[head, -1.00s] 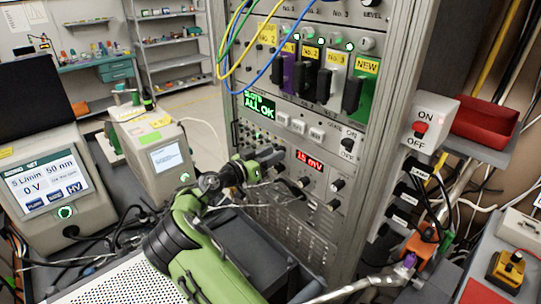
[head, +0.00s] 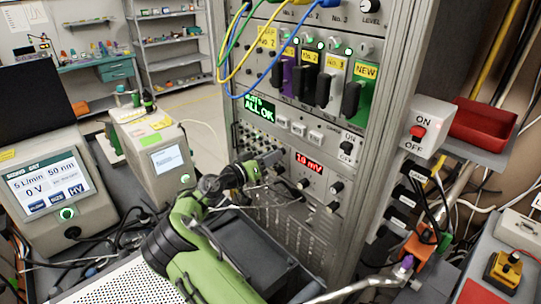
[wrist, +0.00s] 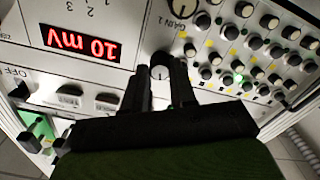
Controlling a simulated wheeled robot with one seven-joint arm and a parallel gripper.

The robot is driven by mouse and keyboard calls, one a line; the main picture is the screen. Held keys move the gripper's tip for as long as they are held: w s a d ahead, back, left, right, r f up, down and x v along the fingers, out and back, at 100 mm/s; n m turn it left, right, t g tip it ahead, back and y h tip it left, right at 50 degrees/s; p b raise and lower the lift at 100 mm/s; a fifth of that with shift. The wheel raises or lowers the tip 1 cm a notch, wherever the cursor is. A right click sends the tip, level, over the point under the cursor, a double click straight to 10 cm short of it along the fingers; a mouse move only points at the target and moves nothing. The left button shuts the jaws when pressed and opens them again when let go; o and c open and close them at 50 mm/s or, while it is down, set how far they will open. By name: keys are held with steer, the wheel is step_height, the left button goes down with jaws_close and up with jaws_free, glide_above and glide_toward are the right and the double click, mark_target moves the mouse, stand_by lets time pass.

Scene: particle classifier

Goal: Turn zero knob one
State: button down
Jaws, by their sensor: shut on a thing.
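In the wrist view a small dark round knob (wrist: 161,64) with a pale face sits on the instrument panel between my two fingertips. My gripper (wrist: 160,74) is shut on this knob, with one black finger on each side. Its own label is hidden or unreadable. A digital display (wrist: 80,44) beside it shows red digits, upside down in this view, reading about 1.0 mV. The display also shows in the head view (head: 309,164). There my gripper (head: 272,160) reaches the rack panel just left of the display, and the knob is hidden behind it.
Blue and yellow cables (head: 240,75) hang over the rack above.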

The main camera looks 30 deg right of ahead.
steer(key=shift+n+p, duration=1.9)
steer(key=shift+n, duration=2.1)
steer(key=c, duration=0.9)
jaws_free()
steer(key=shift+a, duration=0.1)
steer(key=s+a, duration=0.2)
steer(key=a, duration=1.3)
steer(key=shift+a+b, duration=0.25)
steer(key=shift+b, duration=0.15)
steer(key=shift+s, duration=0.1)
